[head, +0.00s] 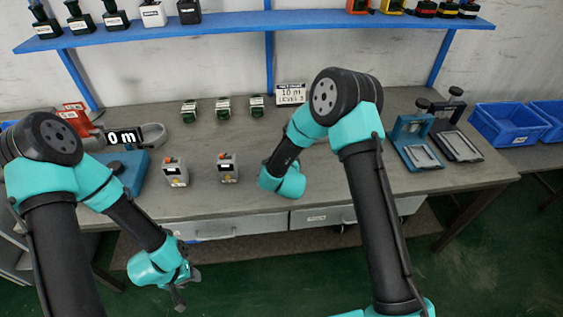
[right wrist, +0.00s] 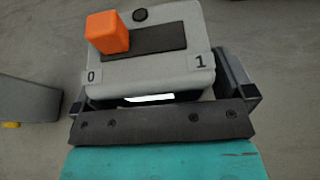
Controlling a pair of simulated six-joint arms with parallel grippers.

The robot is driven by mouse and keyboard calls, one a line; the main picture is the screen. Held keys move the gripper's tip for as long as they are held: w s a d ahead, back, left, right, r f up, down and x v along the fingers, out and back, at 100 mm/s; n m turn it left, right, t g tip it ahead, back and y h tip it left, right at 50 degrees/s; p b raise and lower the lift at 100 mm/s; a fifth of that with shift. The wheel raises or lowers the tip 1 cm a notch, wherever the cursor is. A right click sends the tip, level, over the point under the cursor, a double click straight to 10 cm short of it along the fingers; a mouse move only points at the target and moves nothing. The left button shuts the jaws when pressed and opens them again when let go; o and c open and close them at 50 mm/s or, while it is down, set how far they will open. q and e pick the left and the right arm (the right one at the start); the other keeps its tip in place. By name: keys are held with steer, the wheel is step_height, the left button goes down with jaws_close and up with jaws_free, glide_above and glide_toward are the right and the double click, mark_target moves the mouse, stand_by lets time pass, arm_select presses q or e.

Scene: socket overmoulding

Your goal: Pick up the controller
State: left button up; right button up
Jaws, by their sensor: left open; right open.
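A grey controller (right wrist: 150,67) with an orange rocker block and the marks 0 and 1 fills the middle of the right wrist view. My right gripper (right wrist: 162,100) is open, with a finger at each side of this controller; whether they touch it I cannot tell. In the head view my right wrist covers that spot. Two similar grey controllers with orange tops, a left one (head: 175,172) and a right one (head: 228,168), stand upright on the table. My left gripper (head: 180,287) is open and empty, low in front of the table edge.
A blue stand (head: 418,143) and a dark stand (head: 456,137) are at right, blue bins (head: 510,124) beyond. A blue shelf (head: 250,22) runs above.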

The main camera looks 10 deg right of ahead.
stand_by(0.3)
steer(key=c, duration=1)
